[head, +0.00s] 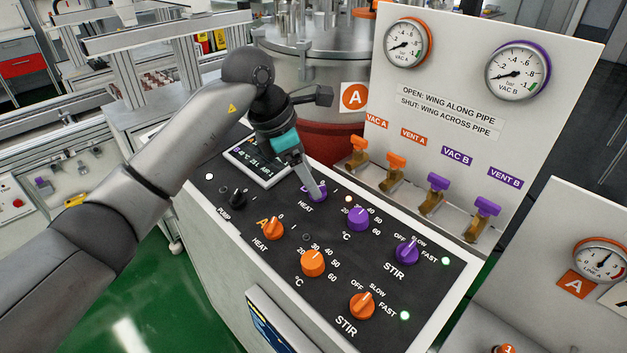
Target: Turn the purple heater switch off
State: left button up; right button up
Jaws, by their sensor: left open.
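The purple heater switch (325,188) is on the dark control panel (279,206), right of a HEAT label. Most of it is hidden behind my left gripper (319,193), whose fingertips are right at it. The left gripper is open and points down at the switch; I cannot tell whether it touches the knob. A small light (348,199) shows right of the switch. Which way the switch points is hidden. My right gripper is not in view.
Close by are the purple temperature knob (358,218), purple stir knob (406,250), orange heater switch (273,228), orange temperature knob (312,263), orange stir knob (361,305) and black pump knob (238,197). Valves with wing handles (437,184) stand behind the panel.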

pick_arm(q)
jog(key=shift+x, duration=1.55)
grip_shut()
